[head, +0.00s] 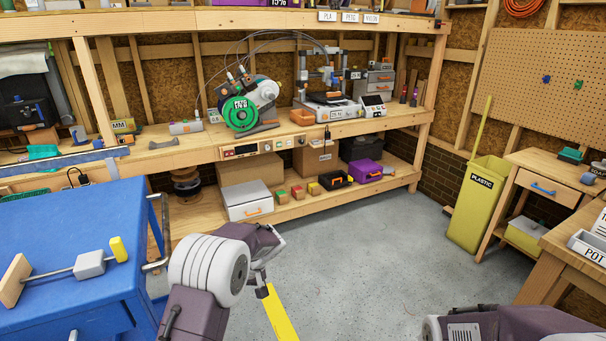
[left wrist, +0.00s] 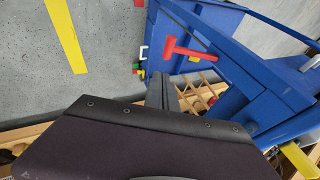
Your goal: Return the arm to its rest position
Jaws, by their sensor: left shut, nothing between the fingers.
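My left arm rises from the bottom of the head view, and its left gripper (head: 262,291) hangs over the grey floor, right of the blue cart (head: 75,225). The left wrist view shows its dark fingers (left wrist: 172,92) together, with nothing between them. The blue cart also shows in that view (left wrist: 270,82), beyond the fingers. Part of my right arm shows at the bottom right of the head view; its gripper is out of the picture.
A tool with a yellow end (head: 118,249) lies on the cart top. The wooden workbench (head: 350,126) with printers stands behind. A yellow PLASTIC bin (head: 478,205) and a small wooden table (head: 540,180) are at right. Open floor (head: 370,250) lies between, with a yellow stripe (head: 281,318).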

